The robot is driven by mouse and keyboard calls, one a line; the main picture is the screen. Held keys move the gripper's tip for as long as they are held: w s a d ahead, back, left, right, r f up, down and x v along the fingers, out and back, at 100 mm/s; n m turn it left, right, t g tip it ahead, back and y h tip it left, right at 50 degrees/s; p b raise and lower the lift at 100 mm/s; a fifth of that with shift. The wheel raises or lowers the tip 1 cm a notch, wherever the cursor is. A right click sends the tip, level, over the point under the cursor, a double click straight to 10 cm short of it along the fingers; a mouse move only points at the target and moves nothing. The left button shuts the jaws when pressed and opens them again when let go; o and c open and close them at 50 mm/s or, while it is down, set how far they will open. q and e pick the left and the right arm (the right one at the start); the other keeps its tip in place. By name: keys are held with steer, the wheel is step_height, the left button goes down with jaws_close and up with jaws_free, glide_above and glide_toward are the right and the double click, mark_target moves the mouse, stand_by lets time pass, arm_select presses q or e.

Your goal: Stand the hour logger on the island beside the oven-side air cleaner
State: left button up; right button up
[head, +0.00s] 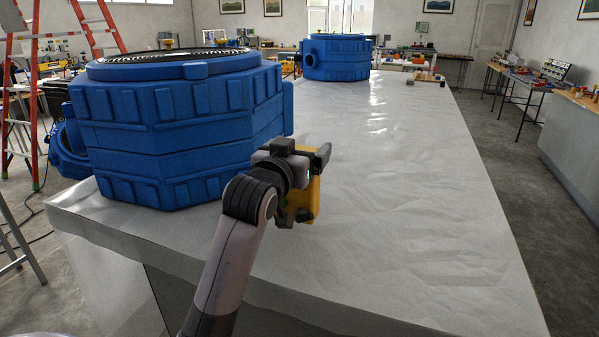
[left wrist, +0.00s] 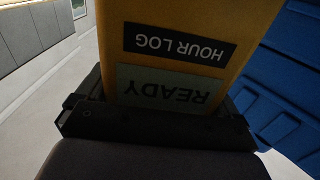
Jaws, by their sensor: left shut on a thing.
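The hour logger (head: 312,198) is a yellow box. In the left wrist view the hour logger (left wrist: 190,75) shows a dark "HOUR LOG" label and a grey-green "READY" panel, both upside down. My left gripper (head: 297,190) is shut on it beside the near blue air cleaner, in front of its right side. I cannot tell whether the logger touches the island (head: 400,200). The near blue air cleaner (head: 180,130) stands on the island's left part; a second blue air cleaner (head: 337,58) stands at its far end. My right gripper is not in view.
The white island top is clear to the right of the gripper. Small items (head: 428,77) sit at its far right end. A red ladder (head: 22,90) stands at the left. Workbenches (head: 520,78) line the right side, with a floor aisle between.

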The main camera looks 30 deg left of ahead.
arm_select(q)
steer(key=shift+f, duration=2.2)
steer(key=o, duration=1.2)
steer(key=shift+o, duration=0.2)
steer(key=shift+s, duration=0.1)
steer(key=b+v, duration=0.1)
steer(key=v, duration=1)
steer(key=shift+s+d, duration=0.2)
steer(key=shift+s, duration=0.2)
